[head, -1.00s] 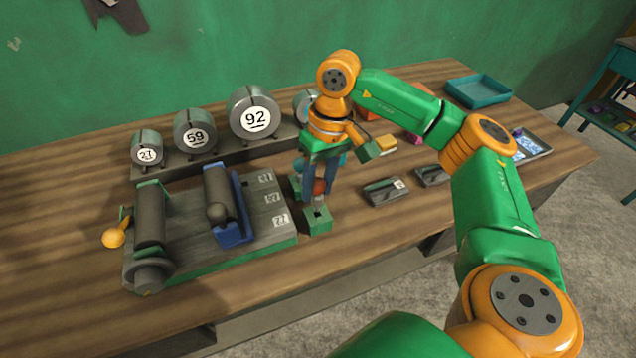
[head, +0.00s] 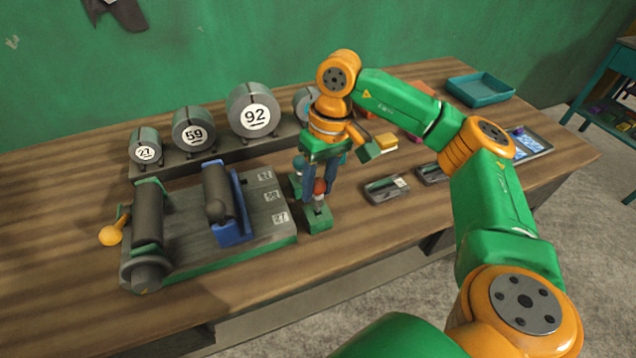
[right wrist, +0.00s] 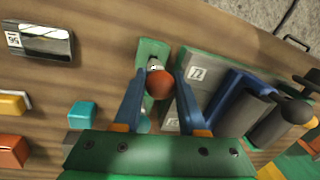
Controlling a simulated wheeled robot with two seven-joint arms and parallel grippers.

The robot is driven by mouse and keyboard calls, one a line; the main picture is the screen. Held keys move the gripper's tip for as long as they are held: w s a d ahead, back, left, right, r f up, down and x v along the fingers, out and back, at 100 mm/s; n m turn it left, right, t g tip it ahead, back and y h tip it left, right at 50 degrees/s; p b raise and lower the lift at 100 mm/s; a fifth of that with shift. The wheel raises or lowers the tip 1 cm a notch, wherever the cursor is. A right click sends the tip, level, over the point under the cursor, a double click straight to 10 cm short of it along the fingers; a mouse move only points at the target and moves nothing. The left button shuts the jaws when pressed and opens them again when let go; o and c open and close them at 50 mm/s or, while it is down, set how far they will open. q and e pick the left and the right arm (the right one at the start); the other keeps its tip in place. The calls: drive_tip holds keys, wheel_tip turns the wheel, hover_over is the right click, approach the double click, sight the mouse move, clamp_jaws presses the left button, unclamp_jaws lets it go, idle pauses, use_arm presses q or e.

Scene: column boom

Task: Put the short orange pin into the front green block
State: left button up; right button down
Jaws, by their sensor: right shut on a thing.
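The short orange pin (head: 320,187) has a round red-orange head; the head also shows in the right wrist view (right wrist: 160,84). My right gripper (head: 318,193) is shut on the pin and points down, with a blue finger on each side. The front green block (head: 319,219) stands on the bench right at the fingertips; it also shows in the right wrist view (right wrist: 148,50). The pin is over the block and looks close to upright. I cannot tell whether its lower end is in the block's hole. My left gripper is not in view.
A grey board with rollers and a blue bracket (head: 232,234) stands close left of the block. Numbered drums (head: 255,108) line the back. Small grey holders (head: 387,189) lie to the right, with a teal tray (head: 480,90) at the far right. Bench in front is clear.

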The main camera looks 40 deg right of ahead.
drive_tip(key=shift+f, duration=0.45)
drive_tip(key=shift+f+b, duration=0.1)
drive_tip(key=shift+b, duration=0.25)
drive_tip(key=shift+f+b, duration=0.65)
drive_tip(key=shift+f, duration=0.1)
drive_tip(key=shift+r, duration=0.1)
drive_tip(key=shift+c, duration=1.9)
unclamp_jaws()
drive_tip(key=r, duration=0.4)
drive_tip(key=d+r, duration=0.1)
drive_tip(key=r, duration=0.2)
